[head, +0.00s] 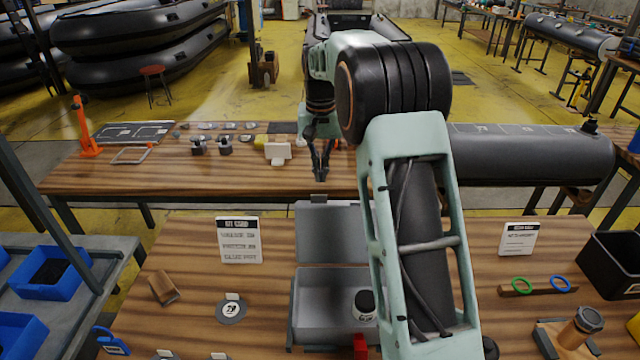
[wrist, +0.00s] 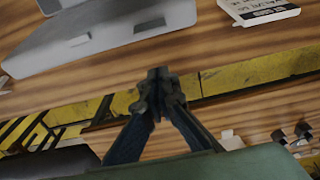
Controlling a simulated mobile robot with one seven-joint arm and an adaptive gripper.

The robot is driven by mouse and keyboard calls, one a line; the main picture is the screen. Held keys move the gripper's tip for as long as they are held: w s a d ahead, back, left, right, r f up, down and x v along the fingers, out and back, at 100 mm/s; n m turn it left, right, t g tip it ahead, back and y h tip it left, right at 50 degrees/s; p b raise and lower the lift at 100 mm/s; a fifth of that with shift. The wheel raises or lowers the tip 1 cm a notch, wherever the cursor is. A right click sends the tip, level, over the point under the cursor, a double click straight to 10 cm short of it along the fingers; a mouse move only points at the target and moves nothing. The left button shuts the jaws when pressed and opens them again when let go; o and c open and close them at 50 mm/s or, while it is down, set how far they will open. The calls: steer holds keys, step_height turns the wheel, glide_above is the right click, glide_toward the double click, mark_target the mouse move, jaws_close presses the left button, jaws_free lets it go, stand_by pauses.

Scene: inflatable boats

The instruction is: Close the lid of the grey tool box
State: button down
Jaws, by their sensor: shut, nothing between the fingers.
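The grey tool box (head: 318,305) stands on the near wooden table, and its lid (head: 328,232) is raised at the back edge. A dark jar (head: 364,303) with a pale label is inside. My arm hides the right side of the box and lid. My gripper (head: 321,178) points down with its fingers together and empty, beyond the lid in the head view. In the wrist view the shut fingertips (wrist: 158,76) are apart from the grey lid (wrist: 110,38) at the upper left.
A kit card (head: 239,240) stands left of the box, with a round disc (head: 231,311) and a brown block (head: 163,289) nearby. Behind is another bench (head: 220,178) with small parts and a grey inflatable tube (head: 530,153). A yellow floor gap separates the tables.

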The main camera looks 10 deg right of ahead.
steer(key=shift+s+a+f+p, duration=0.15)
steer(key=shift+s+f, duration=0.1)
steer(key=shift+s, duration=0.35)
steer(key=shift+s+a+f+p, duration=0.1)
steer(key=shift+s+f, duration=0.1)
steer(key=shift+s, duration=0.4)
steer(key=shift+s+a+f+p, duration=0.15)
steer(key=shift+s+f, duration=0.1)
steer(key=shift+s, duration=0.35)
steer(key=shift+s+b, duration=0.1)
steer(key=shift+b, duration=0.3)
